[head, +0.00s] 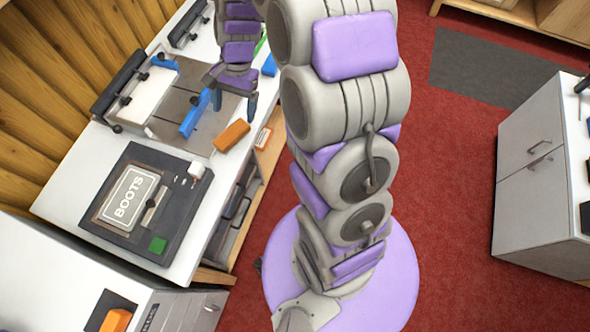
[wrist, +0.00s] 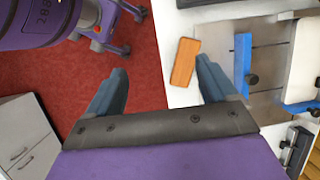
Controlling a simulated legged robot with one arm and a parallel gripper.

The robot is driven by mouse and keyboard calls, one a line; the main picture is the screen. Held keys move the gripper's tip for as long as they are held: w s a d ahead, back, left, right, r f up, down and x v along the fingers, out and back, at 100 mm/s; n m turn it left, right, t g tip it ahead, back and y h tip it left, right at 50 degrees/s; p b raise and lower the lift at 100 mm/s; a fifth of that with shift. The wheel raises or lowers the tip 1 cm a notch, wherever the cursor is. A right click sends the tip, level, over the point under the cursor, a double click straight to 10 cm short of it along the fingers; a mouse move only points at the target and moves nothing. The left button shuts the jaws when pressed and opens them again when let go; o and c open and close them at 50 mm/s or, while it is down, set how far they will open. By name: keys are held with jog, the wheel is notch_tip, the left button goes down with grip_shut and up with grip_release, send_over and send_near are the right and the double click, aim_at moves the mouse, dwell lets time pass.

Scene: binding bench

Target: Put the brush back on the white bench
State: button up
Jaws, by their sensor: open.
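An orange-brown block (head: 231,135), which I take for the brush, lies flat near the front edge of the white bench (head: 82,183). No bristles can be made out. The block also shows in the wrist view (wrist: 185,62), on the white top (wrist: 180,97), near the right finger. My gripper (head: 233,103) is open and empty. In the wrist view my gripper (wrist: 161,68) has its fingers spread wide, with red floor and the bench edge between them. The block is apart from both fingers.
A grey board with blue clamps (head: 195,114) lies behind the block. A dark press marked BOOTS (head: 128,205) stands to its left on the bench. A small orange-and-white item (head: 263,138) shows past the bench's front edge. A grey cabinet (head: 540,175) stands at right across red floor.

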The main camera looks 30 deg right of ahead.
jog(key=s+r+n+h, duration=0.1)
jog(key=s+r+n, duration=0.2)
jog(key=s, duration=0.6)
jog(key=s+r+n+h, duration=0.1)
jog(key=s+r+n, duration=0.2)
jog(key=s, duration=0.6)
jog(key=s+r+n+h, duration=0.1)
jog(key=s+r+n, duration=0.3)
jog(key=s, duration=0.5)
jog(key=shift+s+a+n+h, duration=0.3)
jog(key=shift+s+a, duration=0.05)
jog(key=shift+s, duration=0.05)
